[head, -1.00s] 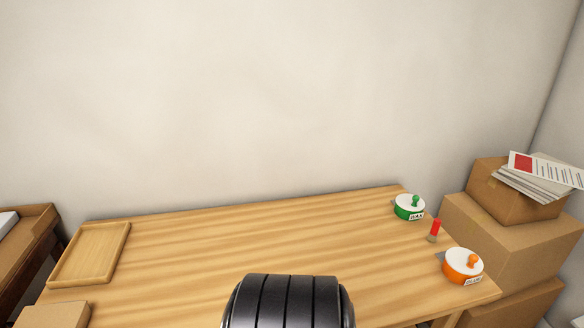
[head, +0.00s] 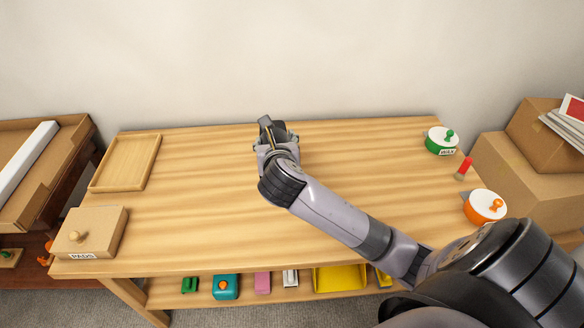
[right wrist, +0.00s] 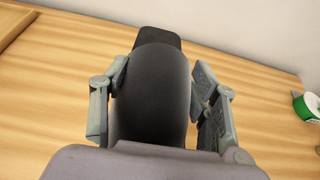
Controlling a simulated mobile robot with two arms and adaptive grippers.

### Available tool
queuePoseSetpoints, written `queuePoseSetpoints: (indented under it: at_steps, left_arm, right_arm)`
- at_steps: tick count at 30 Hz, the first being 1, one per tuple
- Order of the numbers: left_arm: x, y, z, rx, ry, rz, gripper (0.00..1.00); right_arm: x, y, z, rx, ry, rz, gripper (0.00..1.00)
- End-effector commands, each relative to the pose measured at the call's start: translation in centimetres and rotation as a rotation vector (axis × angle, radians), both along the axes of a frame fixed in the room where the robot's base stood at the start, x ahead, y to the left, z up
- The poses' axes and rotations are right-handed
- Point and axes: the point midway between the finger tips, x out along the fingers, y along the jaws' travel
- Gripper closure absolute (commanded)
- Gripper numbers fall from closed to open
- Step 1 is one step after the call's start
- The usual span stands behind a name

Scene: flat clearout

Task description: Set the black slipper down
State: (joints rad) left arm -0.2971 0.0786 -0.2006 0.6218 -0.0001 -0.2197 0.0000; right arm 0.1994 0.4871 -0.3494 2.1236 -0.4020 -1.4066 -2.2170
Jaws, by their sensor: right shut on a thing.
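The black slipper (right wrist: 155,85) fills the middle of the right wrist view, its rounded dark body between the two grey fingers of my right gripper (right wrist: 158,95). A flatter black end points away, toward the wall. In the head view my right gripper (head: 275,140) is over the back middle of the wooden table (head: 340,165). There the slipper is mostly hidden by the gripper and wrist. I cannot tell whether the slipper touches the tabletop. My left gripper is not in view.
The tabletop around the gripper is clear.

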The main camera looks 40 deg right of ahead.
Motion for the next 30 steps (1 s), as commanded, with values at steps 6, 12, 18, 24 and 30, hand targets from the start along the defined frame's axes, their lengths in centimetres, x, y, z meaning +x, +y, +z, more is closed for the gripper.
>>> queuePoseSetpoints:
  at_steps: [6,12,18,24,30]
  left_arm:
    - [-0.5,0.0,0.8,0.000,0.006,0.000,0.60]
    - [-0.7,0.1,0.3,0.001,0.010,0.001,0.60]
    - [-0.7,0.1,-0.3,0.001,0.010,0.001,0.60]
    - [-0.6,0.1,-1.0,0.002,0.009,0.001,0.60]
    - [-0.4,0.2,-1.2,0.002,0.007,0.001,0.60]
  right_arm:
    - [2.6,-4.9,2.3,-0.002,0.001,-0.035,0.77]
    - [2.8,-5.3,-1.0,0.001,0.011,-0.038,0.77]
    - [2.7,-5.3,-6.5,0.000,0.009,-0.038,0.77]
    - [2.8,-5.3,-11.3,0.000,0.006,-0.040,0.77]
    - [2.8,-5.3,-13.2,-0.001,0.003,-0.039,0.77]
